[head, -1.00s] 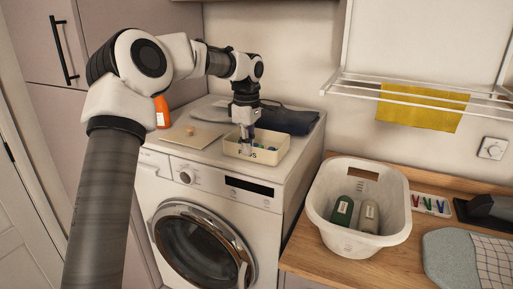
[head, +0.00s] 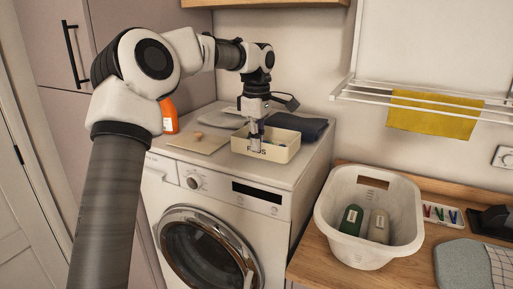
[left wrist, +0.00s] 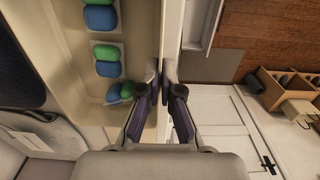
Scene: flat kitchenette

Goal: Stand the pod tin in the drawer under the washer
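The pod tin (head: 275,153) is a cream open-topped box with dark lettering on its front, upright at the washer's top. It holds blue and green pods, and it also shows in the left wrist view (left wrist: 144,32). My left gripper (head: 255,146) points down at its front wall. In the left wrist view its fingers (left wrist: 161,72) are closed on that wall, one on each side. I cannot tell whether the tin's base touches the washer top. The washer (head: 225,200) is white with a round door.
An orange bottle (head: 169,116), a flat beige card (head: 199,143) and dark folded cloth (head: 298,127) lie around the tin. A white basket (head: 405,215) with two bottles stands on the wooden counter to the right. A drying rack (head: 420,98) hangs above.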

